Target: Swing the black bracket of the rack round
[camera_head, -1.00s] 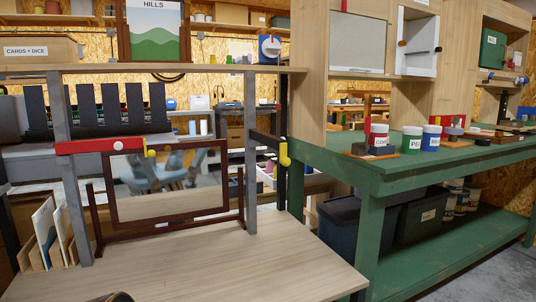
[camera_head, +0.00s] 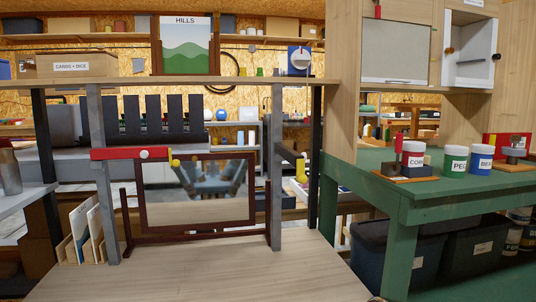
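The rack is a grey-post frame (camera_head: 108,215) on the pale plank bench (camera_head: 215,275), with a shelf board across its top. The black bracket (camera_head: 287,151) is on the right grey post and reaches back to the right, with a yellow knob (camera_head: 301,166) at its end. A red bracket (camera_head: 128,153) on the left post points right across the front and also has a yellow knob (camera_head: 175,163). I see neither gripper; only a small dark sliver shows at the bottom edge, and I cannot tell what it is.
A dark-framed mirror (camera_head: 131,212) stands between the posts. A file holder with boards (camera_head: 82,232) is beside the left post. The green bench (camera_head: 430,198) at right carries labelled tubs (camera_head: 455,160). A grey table edge (camera_head: 22,193) is at far left. The front of the plank bench is clear.

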